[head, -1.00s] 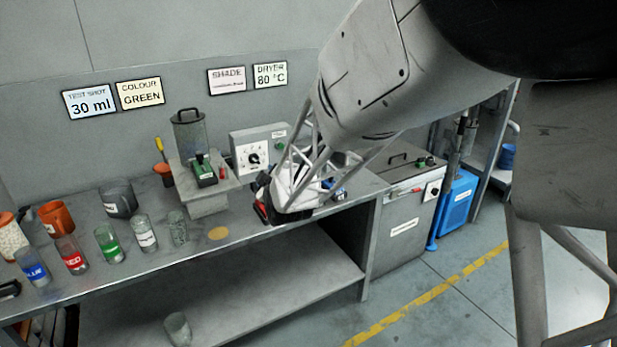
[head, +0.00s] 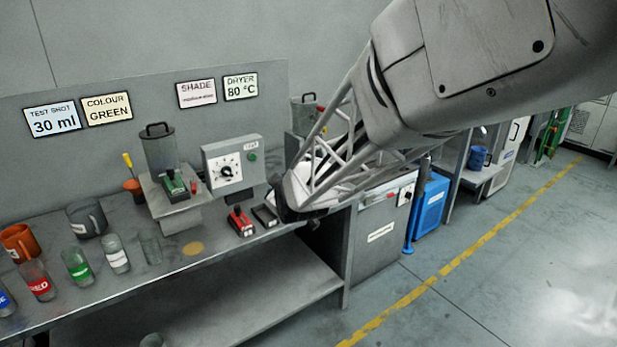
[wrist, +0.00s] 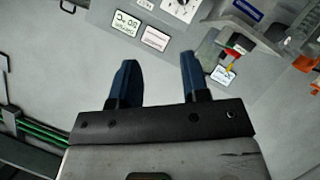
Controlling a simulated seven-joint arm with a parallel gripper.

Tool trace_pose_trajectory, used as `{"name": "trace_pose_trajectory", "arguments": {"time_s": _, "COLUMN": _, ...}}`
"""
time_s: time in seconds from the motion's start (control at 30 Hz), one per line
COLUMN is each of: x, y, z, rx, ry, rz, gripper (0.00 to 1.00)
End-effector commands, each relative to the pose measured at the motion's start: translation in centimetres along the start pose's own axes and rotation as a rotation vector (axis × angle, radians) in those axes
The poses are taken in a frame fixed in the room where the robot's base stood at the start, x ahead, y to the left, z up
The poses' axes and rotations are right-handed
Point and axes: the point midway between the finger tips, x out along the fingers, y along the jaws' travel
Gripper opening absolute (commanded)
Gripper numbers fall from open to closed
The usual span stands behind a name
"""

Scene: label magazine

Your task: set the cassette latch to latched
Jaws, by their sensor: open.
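No part can be made out for certain as the cassette latch. My gripper (wrist: 156,78) is open, with two dark blue fingers spread apart and nothing between them in the wrist view. In the head view my arm's end hangs over the right end of the bench, its fingers hard to make out. Left of it on the bench lie a small red and black device (head: 240,222) and a dark grey one (head: 265,215). A stand with a green-topped unit (head: 175,185) and a small red part (head: 194,187) is farther left.
A dial box (head: 232,170) stands at the bench's back. Labelled beakers, including a green one (head: 78,266), fill the left side. A grey cabinet (head: 381,235) and blue unit (head: 428,212) stand right of the bench (head: 190,278). The floor in front is open.

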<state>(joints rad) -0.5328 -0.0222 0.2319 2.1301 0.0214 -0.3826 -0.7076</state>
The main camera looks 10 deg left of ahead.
Motion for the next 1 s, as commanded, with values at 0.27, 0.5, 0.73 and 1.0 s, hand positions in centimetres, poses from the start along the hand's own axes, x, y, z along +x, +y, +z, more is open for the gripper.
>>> {"name": "trace_pose_trajectory", "arguments": {"time_s": 0.27, "x": -0.1, "y": 0.1, "z": 0.1, "rx": 0.003, "ry": -0.004, "rz": -0.002, "gripper": 0.42}}
{"name": "trace_pose_trajectory", "arguments": {"time_s": 0.5, "x": 0.1, "y": 0.1, "z": 0.1, "rx": 0.010, "ry": -0.011, "rz": -0.005, "gripper": 0.18}}
{"name": "trace_pose_trajectory", "arguments": {"time_s": 0.73, "x": 1.9, "y": 0.4, "z": -0.6, "rx": 0.087, "ry": -0.076, "rz": -0.045, "gripper": 0.00}}
{"name": "trace_pose_trajectory", "arguments": {"time_s": 1.0, "x": 6.0, "y": 0.5, "z": -2.8, "rx": 0.301, "ry": -0.241, "rz": -0.171, "gripper": 0.00}}
